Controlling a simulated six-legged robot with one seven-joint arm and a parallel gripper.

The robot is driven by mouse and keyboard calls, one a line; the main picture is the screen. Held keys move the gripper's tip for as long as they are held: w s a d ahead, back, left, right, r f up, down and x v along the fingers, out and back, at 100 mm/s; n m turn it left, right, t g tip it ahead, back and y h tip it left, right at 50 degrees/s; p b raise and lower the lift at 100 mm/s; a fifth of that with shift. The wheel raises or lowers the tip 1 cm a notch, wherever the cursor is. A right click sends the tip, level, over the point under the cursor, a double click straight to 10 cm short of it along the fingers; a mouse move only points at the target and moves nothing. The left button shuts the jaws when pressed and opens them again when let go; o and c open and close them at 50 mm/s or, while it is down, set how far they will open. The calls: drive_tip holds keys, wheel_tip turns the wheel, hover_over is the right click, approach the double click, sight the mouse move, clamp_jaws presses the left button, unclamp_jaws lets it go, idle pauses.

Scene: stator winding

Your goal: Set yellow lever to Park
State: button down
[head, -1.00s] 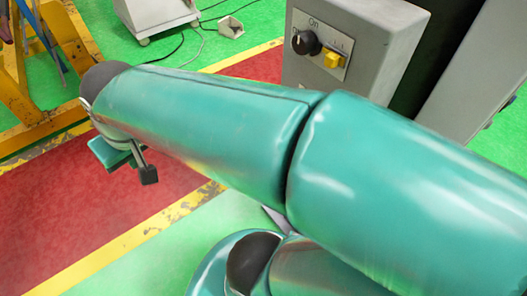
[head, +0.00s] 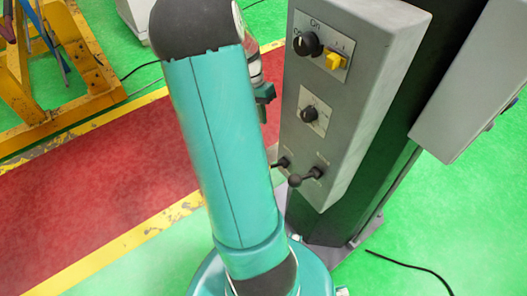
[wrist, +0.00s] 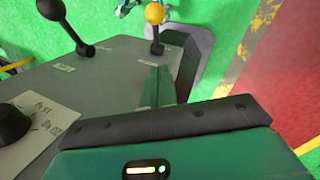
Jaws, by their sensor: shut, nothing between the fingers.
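The yellow lever (wrist: 154,14) shows at the top middle of the wrist view, a yellow ball on a dark stem standing out from the grey control box (wrist: 105,75). A small label lies by its base; I cannot read it. In the head view its yellow ball is not visible, and my arm covers part of that area. My gripper (wrist: 163,86) is shut and empty, pointing over the box face below the yellow lever in the wrist view, apart from it. In the head view my gripper (head: 265,93) is partly hidden behind my arm, left of the box.
A black-ball lever (wrist: 75,30) stands left of the yellow one. The box also carries a black rotary knob (head: 307,43), a yellow square switch (head: 334,61) and a lower knob (head: 310,114). A yellow frame (head: 75,60) stands at far left. Red floor (head: 100,180) is clear.

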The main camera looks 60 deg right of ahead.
drive_tip(key=shift+f, duration=0.1)
approach(273, 166)
drive_tip(key=d, duration=0.2)
drive_tip(key=shift+a+f, duration=1.7)
drive_tip(key=shift+f, duration=0.3)
drive_tip(key=shift+w+a+f, duration=0.1)
drive_tip(key=shift+w+a, duration=0.05)
drive_tip(key=w+a+f+m+g+h, duration=0.1)
drive_tip(key=a+f+g+h, duration=0.2)
drive_tip(key=f+h, duration=0.5)
drive_tip(key=shift+w+a+f+m+g, duration=0.4)
drive_tip(key=shift+f+g, duration=0.25)
drive_tip(key=shift+g, duration=0.25)
drive_tip(key=shift+f, duration=0.2)
